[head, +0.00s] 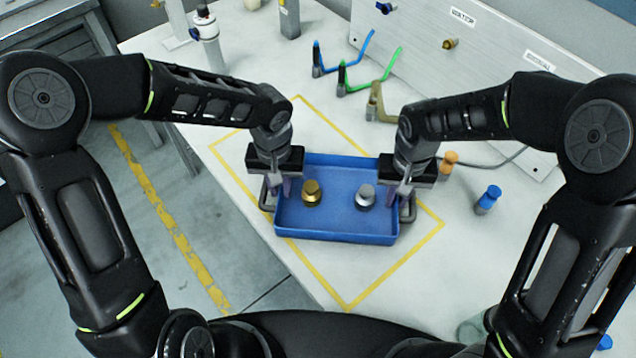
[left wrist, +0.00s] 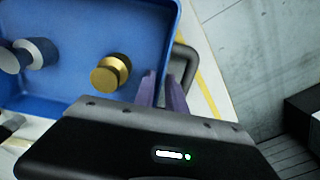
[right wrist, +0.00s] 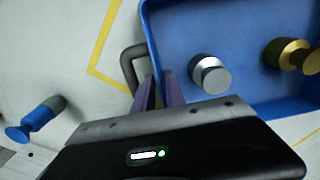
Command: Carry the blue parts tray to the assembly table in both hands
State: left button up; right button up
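The blue parts tray (head: 335,228) is level over the assembly table (head: 475,260), square to me. I cannot tell whether its bottom touches the table. It holds a gold part (head: 312,194) and a silver part (head: 365,196), both apart from the walls. My left gripper (head: 279,188) is at the tray's left end and my right gripper (head: 401,190) at its right end. In the wrist views, each pair of purple fingers, left (left wrist: 161,92) and right (right wrist: 159,90), stands close together across the end wall by a grey handle; the fingertips' contact is partly hidden.
A yellow outline (head: 396,268) on the table surrounds the tray at an angle. A blue-and-grey part (head: 488,200) and an orange part (head: 449,160) stand right. Blue, green and tan hooked stands (head: 345,78) and a labelled panel (head: 480,75) are behind. Floor lies left.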

pick_arm(q)
jog(key=shift+o, duration=0.8)
pick_arm(e)
jog(key=shift+o, duration=0.8)
pick_arm(q)
jog(key=shift+r, duration=0.1)
notch_tip(320, 180, up, 12)
pick_arm(e)
notch_tip(320, 180, up, 12)
pick_arm(q)
jog(key=shift+a, duration=0.1)
pick_arm(e)
jog(key=shift+a, duration=0.1)
